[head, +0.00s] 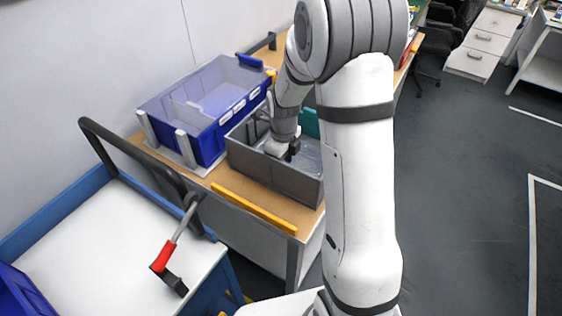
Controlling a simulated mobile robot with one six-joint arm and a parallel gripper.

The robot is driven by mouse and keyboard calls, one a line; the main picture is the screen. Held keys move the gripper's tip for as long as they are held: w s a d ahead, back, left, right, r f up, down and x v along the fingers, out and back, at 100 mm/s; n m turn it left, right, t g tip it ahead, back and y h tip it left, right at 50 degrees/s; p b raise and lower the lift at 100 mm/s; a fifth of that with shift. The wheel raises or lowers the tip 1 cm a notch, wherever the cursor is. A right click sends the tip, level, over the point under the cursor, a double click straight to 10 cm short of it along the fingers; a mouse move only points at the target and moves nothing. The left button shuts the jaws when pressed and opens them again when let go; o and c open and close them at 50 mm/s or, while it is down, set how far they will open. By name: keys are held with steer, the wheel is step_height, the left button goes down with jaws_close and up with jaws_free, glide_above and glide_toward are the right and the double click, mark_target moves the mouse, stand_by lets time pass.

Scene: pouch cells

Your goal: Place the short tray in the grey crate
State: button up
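The grey crate (262,171) stands on the wooden table, right of a large blue crate (206,136). My arm reaches over the grey crate's back side. My gripper (291,151) is down inside the crate opening, near its right part. The fingers are small, dark and partly hidden, so I cannot tell whether they are open or shut, or hold anything. I cannot make out the short tray for certain. A teal piece (309,122) shows behind the grey crate, partly hidden by my arm.
The blue crate sits on a stand with grey posts (186,147). A yellow strip (254,208) runs along the table's front edge (290,229). A white-topped cart (110,245) with a black handle and a red-gripped lever (163,256) stands front left.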

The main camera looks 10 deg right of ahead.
step_height(320, 180, up, 11)
steer(key=s+r+n+t, duration=0.1)
steer(key=s+r+n, duration=0.2)
steer(key=s+n, duration=0.7)
steer(key=s+r+n+t, duration=0.1)
steer(key=s+r+n, duration=0.2)
steer(key=s+n, duration=0.7)
steer(key=n, duration=0.7)
steer(key=shift+s+d+r+t+p, duration=0.2)
steer(key=shift+s+r+t+p, duration=0.1)
steer(key=shift+s+r, duration=0.1)
